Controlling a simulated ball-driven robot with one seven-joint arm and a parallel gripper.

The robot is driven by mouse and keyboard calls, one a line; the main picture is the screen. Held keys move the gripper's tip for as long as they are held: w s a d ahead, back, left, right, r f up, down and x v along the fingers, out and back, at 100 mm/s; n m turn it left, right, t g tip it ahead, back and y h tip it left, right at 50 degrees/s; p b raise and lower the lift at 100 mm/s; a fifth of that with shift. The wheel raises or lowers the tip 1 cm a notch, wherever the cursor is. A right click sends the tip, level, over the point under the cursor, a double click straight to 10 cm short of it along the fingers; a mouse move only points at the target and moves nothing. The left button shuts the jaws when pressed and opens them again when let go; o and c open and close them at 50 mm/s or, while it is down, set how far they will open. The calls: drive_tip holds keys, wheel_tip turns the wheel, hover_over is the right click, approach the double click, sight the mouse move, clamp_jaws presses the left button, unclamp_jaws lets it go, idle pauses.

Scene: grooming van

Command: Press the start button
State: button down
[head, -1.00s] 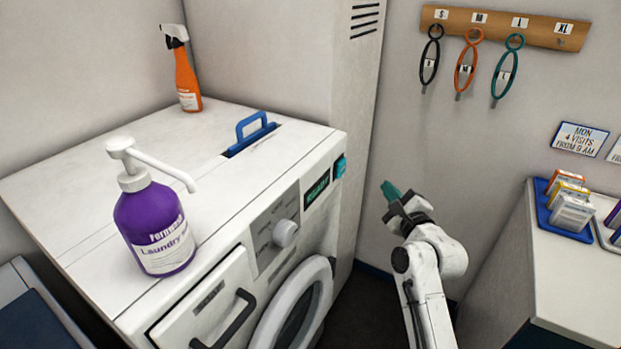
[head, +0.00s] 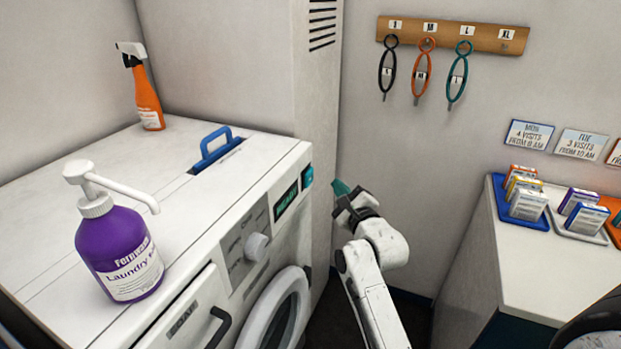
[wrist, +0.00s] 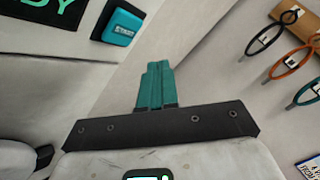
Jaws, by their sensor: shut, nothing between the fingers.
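The teal start button (head: 308,176) sits on the front panel of the white washing machine (head: 250,170), at its right end beside the lit green READY display (head: 286,200). In the wrist view the button (wrist: 122,27) is a square teal block on a dark base, up and left of my fingers. My gripper (head: 340,187) is to the right of the button in the head view, apart from it. Its teal fingers (wrist: 155,85) are closed together with nothing between them. The button's face is visible in the wrist view.
A purple laundry pump bottle (head: 120,250) and an orange spray bottle (head: 147,100) stand on the machine top, with a blue handle (head: 214,150) near its front edge. Looped leads hang on a wooden rack (head: 450,35). A counter with small boxes (head: 527,203) is at the right.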

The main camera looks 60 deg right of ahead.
sight(313, 175)
drive_tip(key=shift+w+a+b, duration=0.15)
drive_tip(key=shift+w+b, duration=0.25)
drive_tip(key=shift+w, duration=1.6)
drive_tip(key=shift+w+a+b, duration=0.1)
drive_tip(key=shift+w+b, duration=0.85)
drive_tip(key=shift+b, duration=0.25)
idle(1.5)
drive_tip(key=shift+s, duration=0.15)
drive_tip(key=shift+s+p, duration=0.6)
drive_tip(key=shift+s, duration=0.15)
drive_tip(key=shift+s, duration=0.1)
drive_tip(key=shift+s+d+p, duration=0.15)
drive_tip(key=shift+s+p, duration=0.7)
drive_tip(key=shift+s, duration=0.4)
drive_tip(key=shift+s+d+p, duration=0.1)
drive_tip(key=shift+s+p, duration=0.7)
drive_tip(key=shift+s, duration=0.4)
